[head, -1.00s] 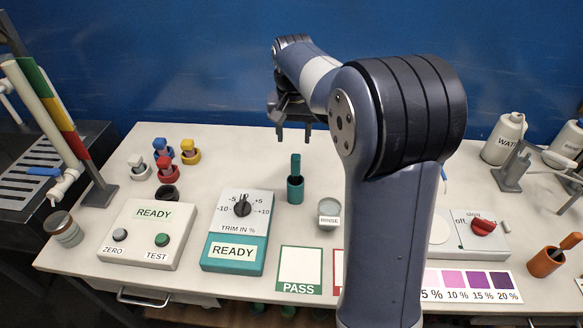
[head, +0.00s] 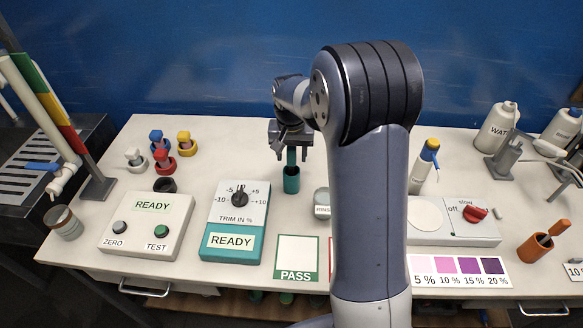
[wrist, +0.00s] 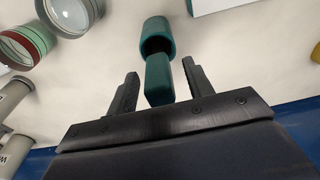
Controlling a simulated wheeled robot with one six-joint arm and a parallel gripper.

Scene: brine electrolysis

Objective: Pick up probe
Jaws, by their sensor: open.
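The probe is a dark teal stick (head: 291,156) standing upright in a teal cup-shaped holder (head: 291,182) on the white bench, left of my arm in the head view. My gripper (head: 291,146) is over it, pointing down, with its fingers around the probe's upper part. In the wrist view the probe (wrist: 158,80) lies between the two fingers of my gripper (wrist: 160,82), with a gap on each side. The gripper is open. The holder (wrist: 157,33) shows beyond the probe's end. The probe's lower part is hidden in the holder.
A trim box (head: 233,225) and a READY box (head: 147,222) stand to the left. Coloured plugs (head: 163,160) are at the back left. A rinse cup (head: 322,202) is close by on the right, partly behind my arm. A stirrer plate (head: 455,228) is further right.

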